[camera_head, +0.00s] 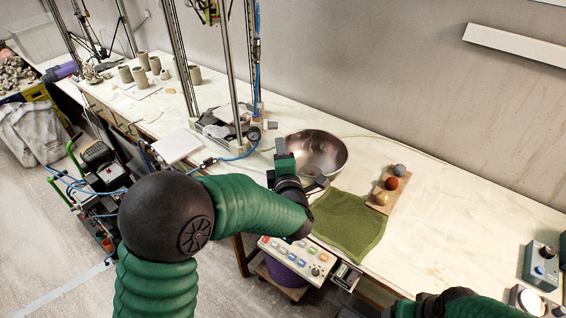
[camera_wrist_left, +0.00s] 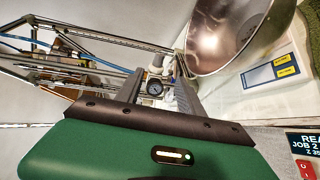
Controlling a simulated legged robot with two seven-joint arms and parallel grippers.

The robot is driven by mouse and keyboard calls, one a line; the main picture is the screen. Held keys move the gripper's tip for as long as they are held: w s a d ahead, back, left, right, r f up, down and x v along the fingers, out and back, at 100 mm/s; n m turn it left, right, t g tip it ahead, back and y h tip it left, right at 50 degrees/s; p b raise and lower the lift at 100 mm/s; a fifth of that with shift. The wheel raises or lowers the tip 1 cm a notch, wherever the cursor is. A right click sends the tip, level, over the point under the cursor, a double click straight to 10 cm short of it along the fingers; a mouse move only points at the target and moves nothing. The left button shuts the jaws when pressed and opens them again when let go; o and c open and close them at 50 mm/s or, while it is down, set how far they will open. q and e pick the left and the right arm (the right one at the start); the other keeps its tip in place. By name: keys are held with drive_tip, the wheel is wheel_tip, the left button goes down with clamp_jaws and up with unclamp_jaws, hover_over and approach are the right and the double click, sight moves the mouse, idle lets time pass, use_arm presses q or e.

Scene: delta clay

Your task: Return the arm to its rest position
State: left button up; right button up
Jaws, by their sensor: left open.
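My left arm, in green sleeves with a black elbow, reaches in from the lower left in the head view. My left gripper (camera_head: 282,152) is over the table's near side, just left of the metal bowl (camera_head: 325,150). In the left wrist view, the two grey fingers of the left gripper (camera_wrist_left: 160,92) are apart with nothing held between them. The bowl (camera_wrist_left: 225,35) shows there at the upper right, beyond the fingers.
A green cloth (camera_head: 348,222) and a wooden board (camera_head: 388,190) with three balls lie right of the bowl. A button panel (camera_head: 297,258) sits at the table's front edge. A metal-frame machine (camera_head: 230,118) stands left of the bowl. The table's right middle is clear.

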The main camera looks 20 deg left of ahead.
use_arm(q)
drive_tip(key=s+d+f+m+g+h, duration=0.3)
drive_tip(key=s+f+m+g+h, duration=0.35)
drive_tip(key=s+f+m, duration=0.7)
drive_tip(key=s+a+f+m+g, duration=0.1)
drive_tip(key=s+a+m+g, duration=0.1)
drive_tip(key=s, duration=0.6)
drive_tip(key=s+a+f+m+g, duration=0.1)
drive_tip(key=s+a+m+g, duration=0.2)
drive_tip(key=s+m, duration=0.4)
drive_tip(key=shift+s+f+g, duration=0.15)
drive_tip(key=shift+s+g, duration=0.25)
drive_tip(key=shift+g, duration=0.05)
drive_tip(key=shift+m, duration=0.25)
idle(1.4)
